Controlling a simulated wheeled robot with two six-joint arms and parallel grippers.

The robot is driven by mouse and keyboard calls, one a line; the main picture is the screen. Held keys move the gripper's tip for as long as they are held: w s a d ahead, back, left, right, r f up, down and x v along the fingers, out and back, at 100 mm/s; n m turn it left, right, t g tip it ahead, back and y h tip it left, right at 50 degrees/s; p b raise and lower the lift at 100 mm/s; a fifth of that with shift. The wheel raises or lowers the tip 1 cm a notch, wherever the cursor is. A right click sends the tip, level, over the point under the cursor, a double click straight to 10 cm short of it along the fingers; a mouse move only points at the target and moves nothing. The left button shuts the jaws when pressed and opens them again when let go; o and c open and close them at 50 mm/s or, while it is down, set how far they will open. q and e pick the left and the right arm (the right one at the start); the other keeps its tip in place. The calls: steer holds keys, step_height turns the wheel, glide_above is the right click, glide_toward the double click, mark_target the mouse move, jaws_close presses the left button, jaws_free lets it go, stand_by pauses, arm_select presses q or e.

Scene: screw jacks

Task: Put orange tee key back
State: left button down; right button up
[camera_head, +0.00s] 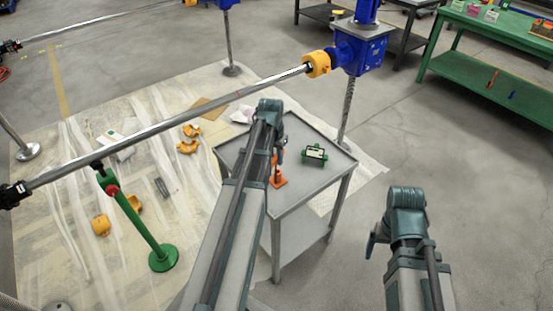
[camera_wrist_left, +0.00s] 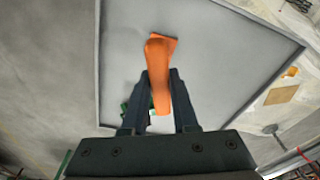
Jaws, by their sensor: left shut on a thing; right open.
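The orange tee key (camera_head: 277,174) is over the left part of the small grey table top (camera_head: 300,182) in the head view. My left gripper (camera_head: 279,154) is above it and shut on it. In the left wrist view the orange tee key (camera_wrist_left: 160,62) runs between the two dark fingers of my left gripper (camera_wrist_left: 160,78). Its far end is wider and lies over the grey top; I cannot tell if it touches. My right gripper (camera_head: 372,244) is at lower right, away from the table, mostly hidden by its wrist, and open.
A green device with a white face (camera_head: 314,154) stands on the table right of the key. A long steel shaft (camera_head: 190,122) crosses above the floor to a blue screw jack (camera_head: 360,50). A green stand (camera_head: 150,230) is at left. A green workbench (camera_head: 500,65) is at upper right.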

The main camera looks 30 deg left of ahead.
arm_select(q)
steer(key=shift+f, duration=0.2)
steer(key=c, duration=0.7)
jaws_free()
steer(key=shift+r, duration=0.1)
steer(key=shift+r, duration=0.1)
steer(key=r+p, duration=0.4)
steer(key=s+r+p, duration=0.1)
steer(key=r+p, duration=0.7)
steer(key=shift+s, duration=0.25)
steer(key=s+d+m, duration=0.1)
steer(key=s+d, duration=0.4)
steer(key=d, duration=0.5)
steer(key=s+d+m+g, duration=0.1)
steer(key=s+d, duration=0.4)
steer(key=d, duration=0.5)
steer(key=s+d+m+y, duration=0.1)
steer(key=s+d, duration=0.4)
steer(key=d, duration=0.5)
steer(key=shift+d+m+g, duration=0.25)
steer(key=shift+m+g, duration=0.05)
steer(key=shift+m, duration=0.1)
